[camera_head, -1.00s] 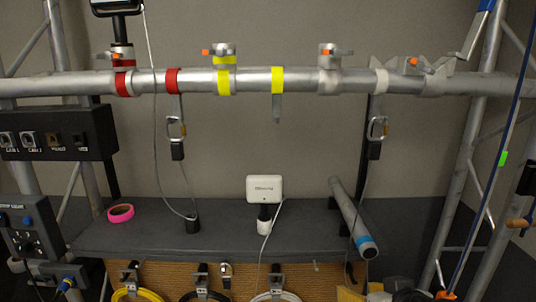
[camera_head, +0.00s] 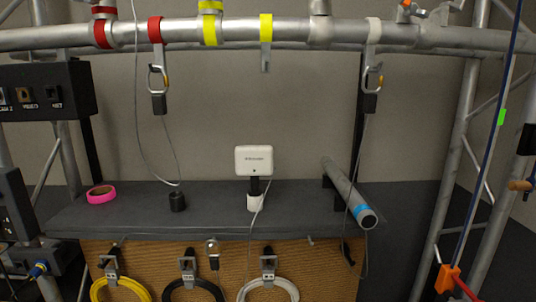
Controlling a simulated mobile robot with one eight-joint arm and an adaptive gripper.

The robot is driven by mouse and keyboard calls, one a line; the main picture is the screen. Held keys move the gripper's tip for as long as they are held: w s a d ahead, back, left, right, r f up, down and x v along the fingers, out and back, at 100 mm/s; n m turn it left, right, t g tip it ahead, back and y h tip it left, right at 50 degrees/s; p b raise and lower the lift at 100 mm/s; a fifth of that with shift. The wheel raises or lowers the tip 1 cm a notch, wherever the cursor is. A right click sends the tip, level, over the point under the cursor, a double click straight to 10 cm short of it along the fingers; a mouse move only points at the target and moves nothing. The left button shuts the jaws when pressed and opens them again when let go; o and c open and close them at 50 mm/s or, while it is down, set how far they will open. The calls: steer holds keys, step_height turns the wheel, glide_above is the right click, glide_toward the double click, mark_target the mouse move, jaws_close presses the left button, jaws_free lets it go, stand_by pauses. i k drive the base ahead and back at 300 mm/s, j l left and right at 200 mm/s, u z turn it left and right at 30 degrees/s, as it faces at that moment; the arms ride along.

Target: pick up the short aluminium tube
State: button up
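The short aluminium tube (camera_head: 345,186) lies on the right part of the dark grey shelf (camera_head: 300,222). It is a grey tube with a blue band near its front end, and that round end juts past the shelf's front edge. It slants from the back left to the front right. A thin grey cable hangs down in front of it or close beside it. My gripper is not in view.
A long horizontal truss pipe (camera_head: 200,31) with coloured bands and hanging clips crosses above the shelf. A white box (camera_head: 253,160) on a stand and a pink tape roll (camera_head: 100,194) share the shelf. Coiled cables (camera_head: 269,290) hang below. A truss upright (camera_head: 452,150) stands at right.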

mark_target(363, 212)
steer(key=i+l+z, duration=0.1)
steer(key=i+z, duration=0.45)
steer(key=z, duration=0.15)
steer(key=i+z, duration=0.35)
steer(key=k, duration=0.1)
